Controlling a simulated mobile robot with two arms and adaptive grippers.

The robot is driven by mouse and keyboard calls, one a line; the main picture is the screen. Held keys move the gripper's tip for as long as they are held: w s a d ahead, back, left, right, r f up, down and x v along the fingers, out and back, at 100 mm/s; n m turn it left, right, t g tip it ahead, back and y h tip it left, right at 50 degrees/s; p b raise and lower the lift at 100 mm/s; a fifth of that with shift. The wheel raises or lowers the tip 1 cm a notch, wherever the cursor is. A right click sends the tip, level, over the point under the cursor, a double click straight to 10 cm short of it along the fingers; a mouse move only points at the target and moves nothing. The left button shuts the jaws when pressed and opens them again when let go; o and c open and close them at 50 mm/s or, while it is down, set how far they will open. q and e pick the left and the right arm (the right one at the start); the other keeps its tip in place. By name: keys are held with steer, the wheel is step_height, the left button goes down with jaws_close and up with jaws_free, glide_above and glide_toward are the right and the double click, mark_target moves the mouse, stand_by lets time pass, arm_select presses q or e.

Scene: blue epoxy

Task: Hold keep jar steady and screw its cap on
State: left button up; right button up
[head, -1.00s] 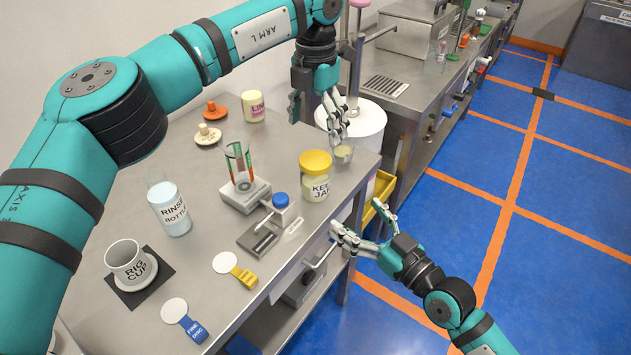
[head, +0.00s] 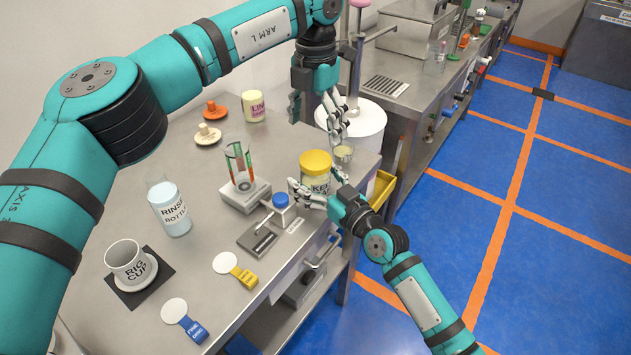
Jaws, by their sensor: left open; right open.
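The keep jar (head: 309,186) stands upright on the steel bench near its right edge. Its yellow cap (head: 316,162) sits on top; I cannot tell how tightly. My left gripper (head: 319,112) is open and points down, above and behind the jar, apart from the cap. My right gripper (head: 319,188) is open at the jar's front right, its fingers spread around the lower part and covering part of the label. I cannot tell whether they touch the glass.
A rinse bottle (head: 171,209) and rig cup (head: 131,261) stand further left. A white drum (head: 367,122) is behind.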

mark_target(316, 159)
jaws_close()
arm_select(q)
steer(key=n, duration=1.3)
steer(key=shift+n, duration=0.3)
steer(key=shift+f, duration=4)
